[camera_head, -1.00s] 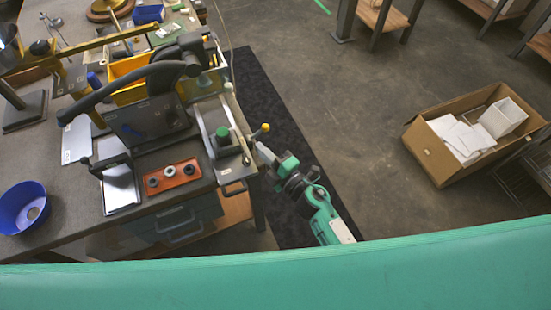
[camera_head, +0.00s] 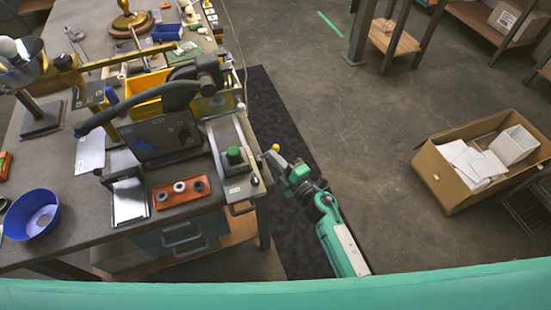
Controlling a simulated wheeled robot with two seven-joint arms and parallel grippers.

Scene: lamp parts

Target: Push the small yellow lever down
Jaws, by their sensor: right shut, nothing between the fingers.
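A small lever with a yellow ball end (camera_head: 276,147) sticks out at the right side of the bench machine. A green knob (camera_head: 235,155) stands to its left on the machine's light metal plate. My right gripper (camera_head: 271,157) is shut and empty. Its grey fingertips are just below the yellow ball in the head view; I cannot tell whether they touch it. My left gripper is not in view.
A red block with rings (camera_head: 181,191) and a blue bowl (camera_head: 32,213) are on the workbench. An open carton (camera_head: 440,175) stands on the floor at right.

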